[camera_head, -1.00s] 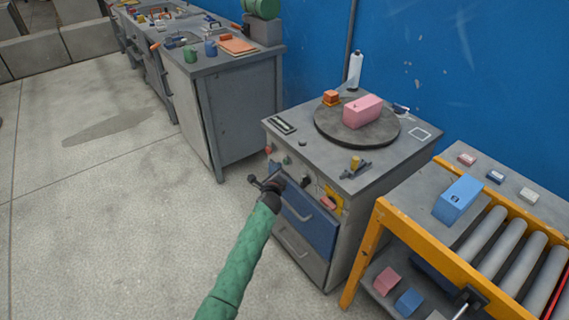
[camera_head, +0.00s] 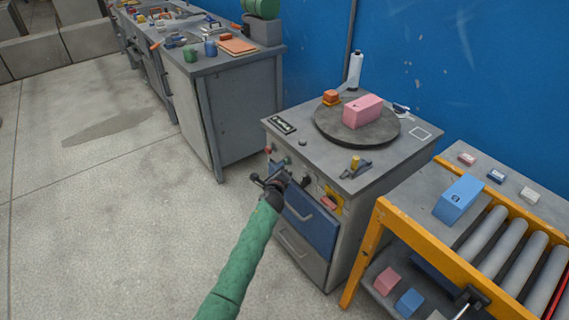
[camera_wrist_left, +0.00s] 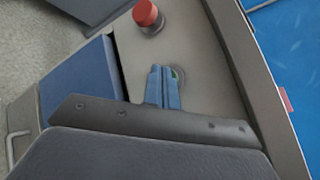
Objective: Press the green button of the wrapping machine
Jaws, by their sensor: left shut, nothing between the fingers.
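The wrapping machine (camera_head: 345,185) is a grey cabinet with a round dark turntable (camera_head: 330,128) on top, which carries a pink box (camera_head: 362,110). Its green button (camera_wrist_left: 177,74) shows in the left wrist view as a thin green edge beside my fingertips, mostly hidden behind them. A red button (camera_wrist_left: 147,14) stands on the same panel, apart from the fingers; it also shows in the head view (camera_head: 267,150). My left gripper (camera_head: 277,165) is shut and empty, its blue fingers (camera_wrist_left: 163,88) at the panel over the green button. I cannot tell whether they touch it.
A roller conveyor (camera_head: 415,232) with an orange frame stands close to the right of the machine. A grey workbench (camera_head: 240,115) stands behind to the left. The floor at left is clear.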

